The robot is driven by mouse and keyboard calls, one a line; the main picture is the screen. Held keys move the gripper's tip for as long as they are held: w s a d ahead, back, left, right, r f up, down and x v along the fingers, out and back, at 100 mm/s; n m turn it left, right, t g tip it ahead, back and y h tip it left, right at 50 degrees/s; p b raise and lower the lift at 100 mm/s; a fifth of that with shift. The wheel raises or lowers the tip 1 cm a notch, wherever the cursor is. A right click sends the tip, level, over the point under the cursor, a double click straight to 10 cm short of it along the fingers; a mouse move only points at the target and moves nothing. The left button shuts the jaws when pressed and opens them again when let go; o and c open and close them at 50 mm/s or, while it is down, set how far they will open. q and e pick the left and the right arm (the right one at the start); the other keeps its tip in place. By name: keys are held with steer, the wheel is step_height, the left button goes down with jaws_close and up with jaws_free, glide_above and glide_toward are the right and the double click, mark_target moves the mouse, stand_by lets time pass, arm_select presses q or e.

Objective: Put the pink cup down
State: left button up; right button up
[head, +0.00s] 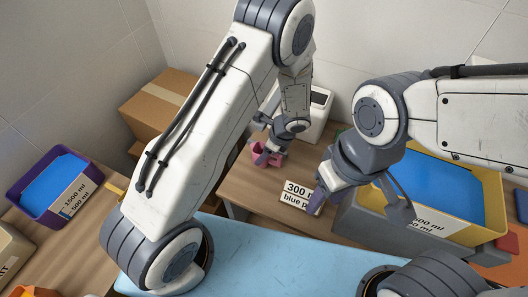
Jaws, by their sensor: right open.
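The pink cup (259,151) shows in the head view at the back of the wooden table, partly hidden by my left gripper. My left gripper (264,143) is right at the cup, pointing down. Its fingers overlap the cup in the picture, and I cannot tell whether they grip it. Whether the cup's base touches the table is also hidden. My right gripper (362,212) is open and empty, to the right of the cup, in front of a grey and yellow container.
A white label (299,194) reading "300" and "blue p" stands near my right gripper. A yellow-rimmed bin of blue liquid (440,185) is at right, a purple bin (54,184) at left. Cardboard boxes (157,108) and a white device (318,112) stand behind. A pale blue surface (270,258) lies in front.

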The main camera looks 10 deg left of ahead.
arm_select(q)
steer(key=shift+f, duration=0.25)
steer(key=o, duration=1.5)
steer(key=shift+s, duration=0.1)
steer(key=shift+f, duration=0.1)
steer(key=shift+r+p, duration=0.35)
steer(key=shift+r, duration=0.1)
steer(key=v, duration=1.1)
steer(key=shift+d+r, duration=0.2)
steer(key=shift+r, duration=0.1)
steer(key=s+d+r+n+h, duration=0.1)
steer(key=s+r+n+h, duration=0.1)
steer(key=s+r+n, duration=0.4)
steer(key=s+d+r+n+h, duration=0.2)
steer(key=s+r+n, duration=0.5)
steer(key=s, duration=1)
steer(key=shift+r+g+h, duration=0.4)
steer(key=shift+r+h, duration=0.2)
steer(key=shift+h, duration=0.1)
